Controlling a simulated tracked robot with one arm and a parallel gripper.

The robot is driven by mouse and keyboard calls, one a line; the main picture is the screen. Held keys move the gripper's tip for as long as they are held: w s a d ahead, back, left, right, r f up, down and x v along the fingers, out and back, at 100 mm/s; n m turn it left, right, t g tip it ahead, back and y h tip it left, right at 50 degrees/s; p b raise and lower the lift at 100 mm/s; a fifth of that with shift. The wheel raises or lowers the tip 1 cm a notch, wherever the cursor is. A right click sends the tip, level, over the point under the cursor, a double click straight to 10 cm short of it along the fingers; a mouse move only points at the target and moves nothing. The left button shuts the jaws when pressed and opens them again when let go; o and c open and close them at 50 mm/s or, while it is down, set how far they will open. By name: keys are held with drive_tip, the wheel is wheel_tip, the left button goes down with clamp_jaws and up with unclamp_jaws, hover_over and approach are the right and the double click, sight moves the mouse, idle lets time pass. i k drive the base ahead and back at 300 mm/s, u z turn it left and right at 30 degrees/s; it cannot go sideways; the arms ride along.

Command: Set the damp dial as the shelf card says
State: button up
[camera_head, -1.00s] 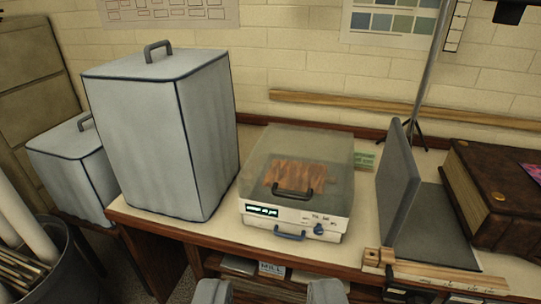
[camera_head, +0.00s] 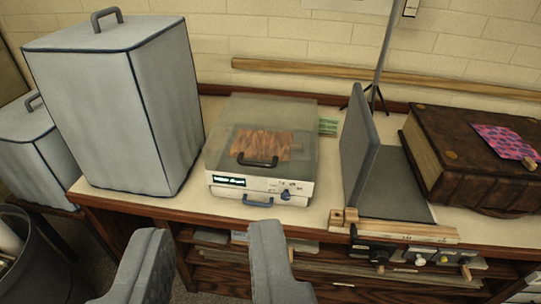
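A white box unit (camera_head: 302,200) with a clear lid and a lit display stands mid-table, with a small blue knob (camera_head: 285,194) at the right of its front. A black panel (camera_head: 357,246) with several knobs sits lower right, under the table edge. I cannot tell which knob is the damp dial. A pale card (camera_head: 239,236) shows on the shelf below the table, its writing too small to read.
A tall grey covered box (camera_head: 125,110) stands left of the unit. An upright grey board (camera_head: 358,150) and a thick brown book (camera_head: 440,160) stand to the right. A dark bin (camera_head: 35,240) is lower left.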

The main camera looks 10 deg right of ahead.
sight(285, 196)
drive_tip(key=z, duration=1.95)
drive_tip(key=k, duration=0.95)
drive_tip(key=u, duration=0.95)
drive_tip(key=i, duration=1.05)
drive_tip(key=z, duration=0.05)
